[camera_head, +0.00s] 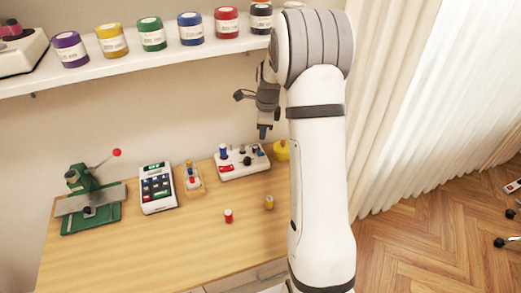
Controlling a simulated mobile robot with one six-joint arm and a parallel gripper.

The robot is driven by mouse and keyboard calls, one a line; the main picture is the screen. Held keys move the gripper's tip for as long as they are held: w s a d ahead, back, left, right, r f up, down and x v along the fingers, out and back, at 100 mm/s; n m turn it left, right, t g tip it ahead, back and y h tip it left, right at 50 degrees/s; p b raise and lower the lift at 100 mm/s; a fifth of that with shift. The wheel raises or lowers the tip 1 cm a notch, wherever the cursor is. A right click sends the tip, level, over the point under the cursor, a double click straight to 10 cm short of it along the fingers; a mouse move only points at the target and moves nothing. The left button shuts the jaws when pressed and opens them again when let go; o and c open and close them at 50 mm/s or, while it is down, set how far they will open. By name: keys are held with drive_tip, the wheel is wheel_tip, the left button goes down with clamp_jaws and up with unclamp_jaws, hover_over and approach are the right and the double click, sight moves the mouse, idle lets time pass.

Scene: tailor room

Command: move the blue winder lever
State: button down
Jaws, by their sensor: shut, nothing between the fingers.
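A white device (252,165) with several knobs stands at the back of the wooden table. An upright blue piece (222,152), which looks like the winder lever, sticks up at its left end. My gripper (263,133) points down above the right part of this device, to the right of the blue piece and apart from it. It is shut and empty. Its fingertips are small in the picture.
A green press with a red-ended handle (92,190), a keypad device (158,188) and a wooden spool holder (194,184) stand left of the white device. Red (228,216) and yellow (269,202) spools stand in front. A jar shelf (120,66) hangs above. The table front is clear.

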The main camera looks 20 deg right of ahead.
drive_tip(key=shift+w+d+f+m, duration=0.4)
drive_tip(key=shift+w+f+m, duration=0.1)
drive_tip(key=shift+f, duration=0.15)
drive_tip(key=shift+w+d+f+m, duration=0.4)
drive_tip(key=shift+f+m, duration=0.1)
drive_tip(key=shift+f, duration=0.1)
drive_tip(key=shift+a, duration=0.1)
